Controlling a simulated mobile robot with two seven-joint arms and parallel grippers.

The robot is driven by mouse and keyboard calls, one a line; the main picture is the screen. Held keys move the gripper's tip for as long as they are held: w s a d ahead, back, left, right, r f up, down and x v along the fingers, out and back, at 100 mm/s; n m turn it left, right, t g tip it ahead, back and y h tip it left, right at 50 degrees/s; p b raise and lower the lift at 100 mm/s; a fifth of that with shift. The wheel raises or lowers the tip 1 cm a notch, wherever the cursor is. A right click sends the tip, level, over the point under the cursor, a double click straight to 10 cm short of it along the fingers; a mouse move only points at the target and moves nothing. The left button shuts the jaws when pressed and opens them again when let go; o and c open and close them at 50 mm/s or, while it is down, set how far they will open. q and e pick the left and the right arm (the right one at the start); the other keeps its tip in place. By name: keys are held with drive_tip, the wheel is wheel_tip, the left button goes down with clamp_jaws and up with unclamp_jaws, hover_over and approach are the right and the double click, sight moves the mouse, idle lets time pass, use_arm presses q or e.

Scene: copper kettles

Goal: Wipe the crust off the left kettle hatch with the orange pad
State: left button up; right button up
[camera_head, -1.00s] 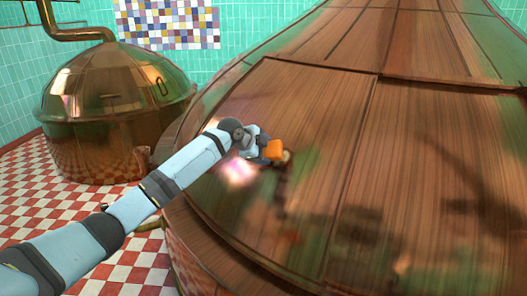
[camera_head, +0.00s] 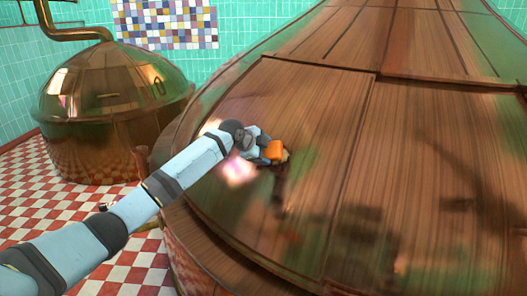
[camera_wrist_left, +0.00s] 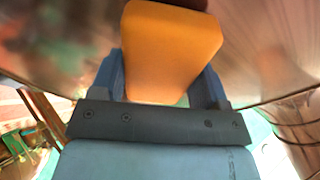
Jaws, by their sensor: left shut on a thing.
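My left gripper (camera_head: 268,150) is shut on the orange pad (camera_head: 276,150) and holds it against or just above the copper hatch panel (camera_head: 318,105) of the large near kettle (camera_head: 430,150). The pad fills the space between the two blue-grey fingers in the left wrist view (camera_wrist_left: 172,50). A small tan-brown patch (camera_head: 286,157) shows at the pad's right edge; I cannot tell whether it is crust. Dark blotches below the pad may be reflections or crust. The surface under the pad is hidden. My right gripper is not in view.
A smaller domed copper kettle (camera_head: 112,100) with a bent pipe (camera_head: 75,35) stands at the back left. Red and white floor tiles (camera_head: 45,190) lie open between the kettles. The hatch panel has a raised seam (camera_head: 320,66) along its top.

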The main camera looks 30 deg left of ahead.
sight(273, 154)
use_arm(q)
drive_tip(key=shift+w+f, duration=0.15)
drive_tip(key=shift+w, duration=0.05)
drive_tip(key=shift+d, duration=0.15)
drive_tip(key=d+p, duration=0.2)
drive_tip(key=shift+s+d+r, duration=0.2)
drive_tip(key=shift+s+d, duration=0.1)
drive_tip(key=shift+s+d+f+p, duration=0.1)
drive_tip(key=shift+s+d+p, duration=0.1)
drive_tip(key=shift+d+p, duration=0.75)
drive_tip(key=shift+s+d+f+p, duration=0.15)
drive_tip(key=shift+d+p, duration=0.3)
drive_tip(key=shift+d, duration=0.9)
drive_tip(key=shift+r, duration=0.1)
drive_tip(key=shift+w+a+p, duration=0.15)
drive_tip(key=shift+a+p, duration=0.05)
drive_tip(key=shift+a, duration=0.75)
drive_tip(key=shift+w+a+p, duration=0.15)
drive_tip(key=shift+a+p, duration=0.05)
drive_tip(key=shift+a, duration=0.75)
drive_tip(key=shift+w+a, duration=0.2)
drive_tip(key=shift+a, duration=0.75)
drive_tip(key=shift+w+a, duration=0.15)
drive_tip(key=shift+a, duration=0.8)
